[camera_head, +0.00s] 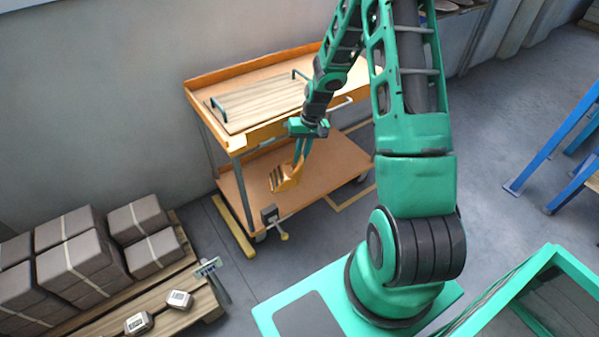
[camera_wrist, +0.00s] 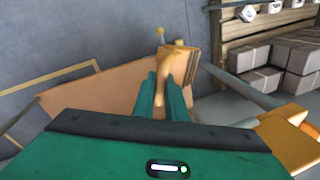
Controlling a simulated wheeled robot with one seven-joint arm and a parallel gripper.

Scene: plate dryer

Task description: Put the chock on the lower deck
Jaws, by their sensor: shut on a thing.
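The chock (camera_head: 286,177) is an orange-yellow wedge with dark ridges. My gripper (camera_head: 302,150) is shut on it and holds it at the front of the cart, by the lower deck (camera_head: 335,163). In the wrist view the chock (camera_wrist: 175,65) shows at the tips of my gripper (camera_wrist: 163,90), with the lower deck (camera_wrist: 110,92) behind and to the left. The lower deck is a bare orange-brown shelf. I cannot tell whether the chock touches the deck.
The cart's upper deck (camera_head: 285,75) bears a wooden board (camera_head: 262,98) with dark handles. A pallet with grey wrapped blocks (camera_head: 75,255) stands at the left. Blue steel legs (camera_head: 560,140) stand at the right. The lower deck's right part is clear.

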